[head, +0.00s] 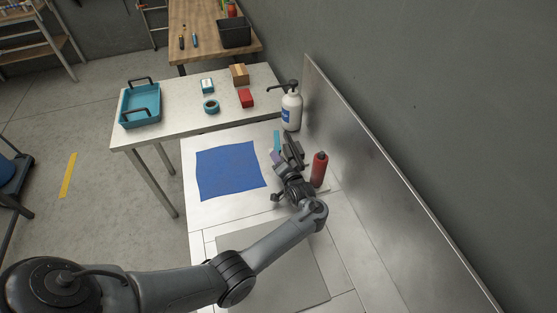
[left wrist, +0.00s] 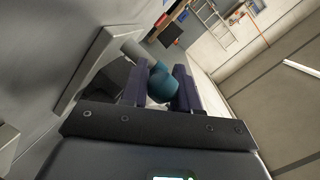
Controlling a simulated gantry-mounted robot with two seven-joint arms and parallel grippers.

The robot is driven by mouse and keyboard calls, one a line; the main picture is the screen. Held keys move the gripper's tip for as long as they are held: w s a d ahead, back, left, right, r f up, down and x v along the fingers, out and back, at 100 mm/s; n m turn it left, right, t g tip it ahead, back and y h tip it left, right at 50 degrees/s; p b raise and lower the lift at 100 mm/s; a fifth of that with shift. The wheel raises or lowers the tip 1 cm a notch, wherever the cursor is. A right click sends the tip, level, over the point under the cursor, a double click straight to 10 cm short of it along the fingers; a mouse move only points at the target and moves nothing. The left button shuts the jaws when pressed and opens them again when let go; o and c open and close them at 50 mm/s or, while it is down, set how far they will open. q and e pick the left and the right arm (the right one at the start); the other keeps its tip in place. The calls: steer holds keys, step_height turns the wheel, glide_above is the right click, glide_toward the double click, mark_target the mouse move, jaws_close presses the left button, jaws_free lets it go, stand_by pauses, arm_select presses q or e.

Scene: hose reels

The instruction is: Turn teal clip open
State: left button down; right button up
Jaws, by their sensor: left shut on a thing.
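The teal clip (head: 277,140) shows as a small teal piece just beyond my left gripper (head: 283,156), over the white worktop. In the left wrist view a rounded teal part (left wrist: 165,85) sits between the two dark purple fingers of my left gripper (left wrist: 162,92). The gripper is shut on it. The fingers and wrist hide much of the clip and whatever bears it, and I cannot tell how far it is turned. My right gripper is in neither view.
A red bottle (head: 319,169) stands close to the right of my left gripper. A white pump bottle (head: 291,109) stands behind it, near the metal back panel (head: 375,165). A blue cloth (head: 230,170) lies flat to the left. A teal tray (head: 140,118) is on the farther table.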

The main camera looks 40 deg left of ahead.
arm_select(q)
steer(key=c, duration=1.1)
jaws_free()
steer(key=p+v, duration=0.1)
steer(key=v, duration=0.8)
steer(key=shift+s+d, duration=0.15)
steer(key=shift+d, duration=0.1)
steer(key=shift+s+d+r+p, duration=0.2)
steer(key=shift+d+p, duration=0.1)
steer(key=shift+d, duration=0.2)
steer(key=shift+c, duration=0.4)
